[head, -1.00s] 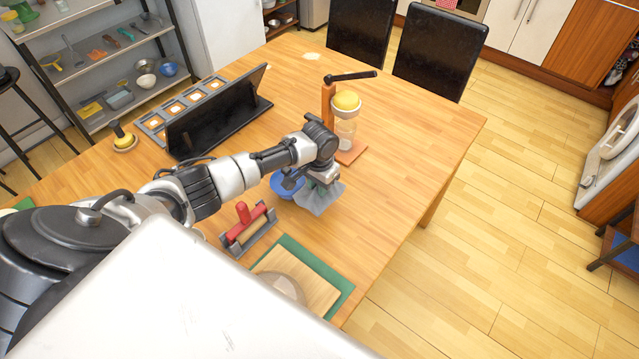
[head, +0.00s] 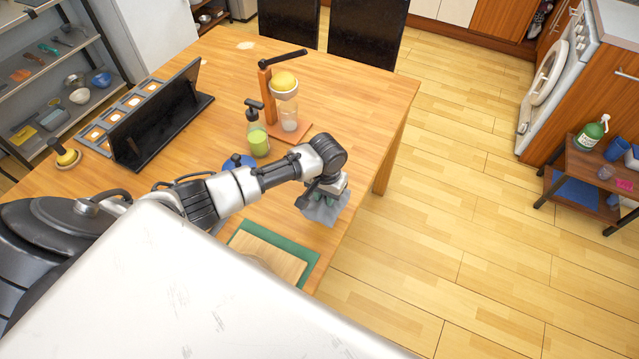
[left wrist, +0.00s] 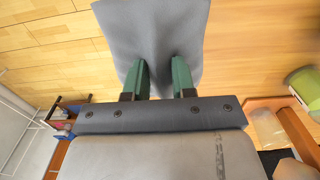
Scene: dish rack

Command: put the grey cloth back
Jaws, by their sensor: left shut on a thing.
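The grey cloth (head: 326,212) hangs from my left gripper (head: 323,198) above the table's right edge. In the left wrist view the cloth (left wrist: 153,22) is pinched and creased between the two green fingers of the left gripper (left wrist: 160,68). Its upper part spreads out past the fingertips, over a background of wood floor and tabletop. My right gripper is in neither view.
A green mat with a board (head: 268,257) lies nearer. A low shelf (head: 575,168) with a spray bottle (head: 592,132) stands at right. Open floor lies between.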

